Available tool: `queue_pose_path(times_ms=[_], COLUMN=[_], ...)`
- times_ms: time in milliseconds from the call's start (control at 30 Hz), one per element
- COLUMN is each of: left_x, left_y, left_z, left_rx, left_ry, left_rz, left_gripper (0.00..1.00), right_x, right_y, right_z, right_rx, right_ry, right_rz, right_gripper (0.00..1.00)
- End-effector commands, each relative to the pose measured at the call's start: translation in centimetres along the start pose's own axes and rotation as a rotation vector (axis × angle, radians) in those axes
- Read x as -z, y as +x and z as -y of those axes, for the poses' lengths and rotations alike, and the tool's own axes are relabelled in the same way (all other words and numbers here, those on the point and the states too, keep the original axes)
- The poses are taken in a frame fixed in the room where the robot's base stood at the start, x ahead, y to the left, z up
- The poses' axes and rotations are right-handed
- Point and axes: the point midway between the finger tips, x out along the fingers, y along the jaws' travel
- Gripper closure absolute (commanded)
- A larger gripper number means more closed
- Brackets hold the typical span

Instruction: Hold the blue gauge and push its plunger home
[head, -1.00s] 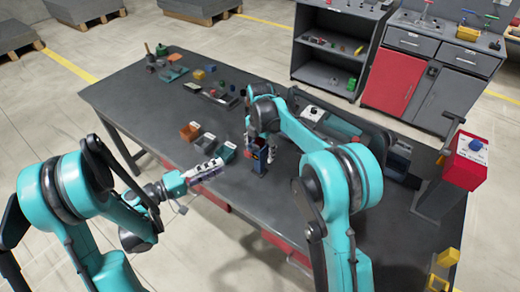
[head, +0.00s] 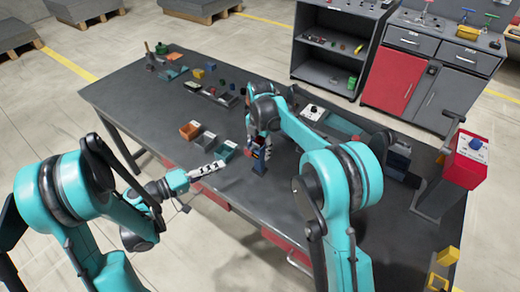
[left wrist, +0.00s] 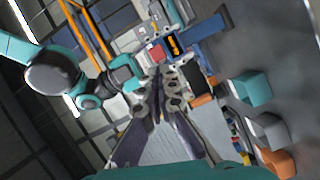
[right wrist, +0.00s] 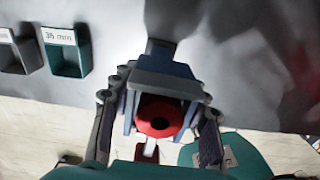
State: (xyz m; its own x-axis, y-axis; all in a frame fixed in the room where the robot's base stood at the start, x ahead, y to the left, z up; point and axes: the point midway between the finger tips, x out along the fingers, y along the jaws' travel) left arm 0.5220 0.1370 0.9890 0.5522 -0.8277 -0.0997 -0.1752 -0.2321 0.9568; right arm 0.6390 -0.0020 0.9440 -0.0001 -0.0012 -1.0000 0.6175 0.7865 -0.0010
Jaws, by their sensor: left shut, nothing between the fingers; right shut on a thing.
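The blue gauge (head: 259,168) is in my right gripper (head: 262,150), above the table's near edge. In the right wrist view the gauge (right wrist: 168,88) sits between the right fingers (right wrist: 158,112), and its round red end (right wrist: 160,117) faces the camera. My left gripper (head: 218,165) is shut and empty, left of the gauge and apart from it in the head view. In the left wrist view its closed fingers (left wrist: 164,82) point toward the gauge's red and dark, orange-marked parts (left wrist: 174,45). How far in the plunger is cannot be told.
Orange (head: 190,130), grey (head: 205,141) and teal (head: 227,150) bins stand on the table (head: 130,95) behind my left gripper. The teal bin (right wrist: 68,58) has a "35 mm" label. A red box with a blue knob (head: 468,160) stands at the right.

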Motion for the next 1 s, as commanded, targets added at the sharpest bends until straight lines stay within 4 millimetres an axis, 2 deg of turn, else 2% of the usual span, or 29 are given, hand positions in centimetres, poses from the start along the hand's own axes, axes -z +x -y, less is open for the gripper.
queue_pose_path(times_ms=[200, 400, 500, 600, 733, 1000], left_x=[-1.5, -2.7, -3.1, -3.2, -3.0, -1.9], left_y=[1.8, 2.0, 1.8, 1.8, 2.4, 5.4], left_z=[-0.5, -0.7, -0.8, -0.9, -0.9, -0.9], left_rx=[0.186, 0.358, 0.411, 0.442, 0.452, 0.451], left_ry=[0.466, 0.922, 1.075, 1.164, 1.199, 1.196], left_rz=[-0.021, 0.014, 0.035, 0.05, 0.057, 0.057], left_gripper=[1.0, 1.0, 1.0, 1.0, 1.0, 1.0], right_x=[0.0, 0.0, 0.0, 0.0, 0.0, 0.0], right_y=[0.1, 0.1, 0.1, 0.1, 0.1, 0.1], right_z=[0.0, 0.0, 0.0, 0.0, 0.0, 0.0], right_rx=[0.0, 0.0, 0.0, 0.0, 0.0, 0.0], right_ry=[0.0, 0.0, 0.0, 0.0, 0.0, 0.0], right_rz=[-0.001, -0.001, -0.001, -0.001, -0.001, -0.001], right_gripper=[1.0, 1.0, 1.0, 1.0, 1.0, 1.0])
